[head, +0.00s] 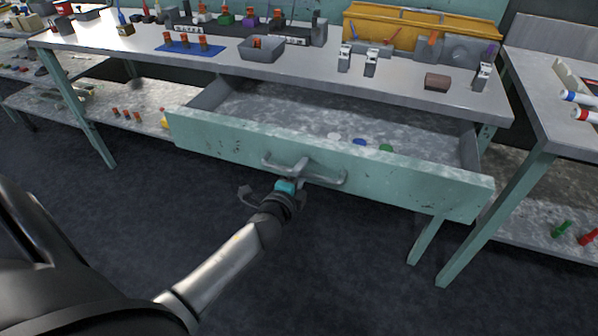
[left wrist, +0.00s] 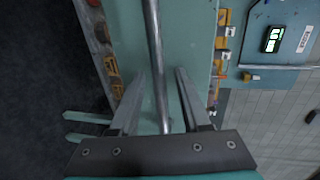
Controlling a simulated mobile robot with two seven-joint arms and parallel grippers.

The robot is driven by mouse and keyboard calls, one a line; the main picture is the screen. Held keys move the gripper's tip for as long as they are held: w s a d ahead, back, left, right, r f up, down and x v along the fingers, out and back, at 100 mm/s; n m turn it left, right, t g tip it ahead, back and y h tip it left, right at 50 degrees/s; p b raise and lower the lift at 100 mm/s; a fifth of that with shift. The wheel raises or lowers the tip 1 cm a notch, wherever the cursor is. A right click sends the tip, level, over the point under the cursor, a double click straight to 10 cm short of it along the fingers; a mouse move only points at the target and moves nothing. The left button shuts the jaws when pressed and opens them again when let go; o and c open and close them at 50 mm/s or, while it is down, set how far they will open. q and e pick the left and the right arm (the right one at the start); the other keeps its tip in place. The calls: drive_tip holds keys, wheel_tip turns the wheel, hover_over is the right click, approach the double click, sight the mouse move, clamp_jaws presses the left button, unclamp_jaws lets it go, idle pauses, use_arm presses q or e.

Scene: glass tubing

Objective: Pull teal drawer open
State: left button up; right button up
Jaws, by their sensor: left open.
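The teal drawer (head: 410,182) under the workbench stands well open, its grey inside showing in the head view. Its metal bar handle (head: 332,179) is on the front panel. In the left wrist view, the handle bar (left wrist: 155,40) runs lengthwise between the two fingers of my left gripper (left wrist: 159,80). The fingers are open, with gaps on both sides of the bar. My right gripper is not in view.
A few small round pieces, including a blue one (head: 359,142) and a green one (head: 386,147), lie in the drawer. The workbench top (head: 310,75) holds racks, a grey tray (head: 262,50) and a yellow case (head: 420,28). Dark floor (head: 330,270) is clear before the drawer.

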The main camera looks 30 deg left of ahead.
use_arm(q)
drive_tip(key=p+v, duration=0.1)
drive_tip(key=v, duration=1.4)
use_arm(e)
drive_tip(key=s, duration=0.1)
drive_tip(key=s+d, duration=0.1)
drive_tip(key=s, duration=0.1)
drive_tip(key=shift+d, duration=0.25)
use_arm(q)
drive_tip(key=shift+s, duration=0.1)
drive_tip(key=s+d+f+n+g+h, duration=0.1)
drive_tip(key=s+d+f+n+g, duration=0.15)
drive_tip(key=f, duration=0.95)
drive_tip(key=s+d+f+n+g+h, duration=0.1)
drive_tip(key=s+d+f+n+g, duration=0.2)
drive_tip(key=f, duration=0.8)
drive_tip(key=s+a+f+n+g+h, duration=0.1)
drive_tip(key=s+f+n+g, duration=0.6)
drive_tip(key=s+f, duration=0.8)
drive_tip(key=s, duration=0.3)
drive_tip(key=shift+s+a+f+p, duration=0.25)
drive_tip(key=shift+s+a+p, duration=0.05)
drive_tip(key=shift+s+p, duration=0.1)
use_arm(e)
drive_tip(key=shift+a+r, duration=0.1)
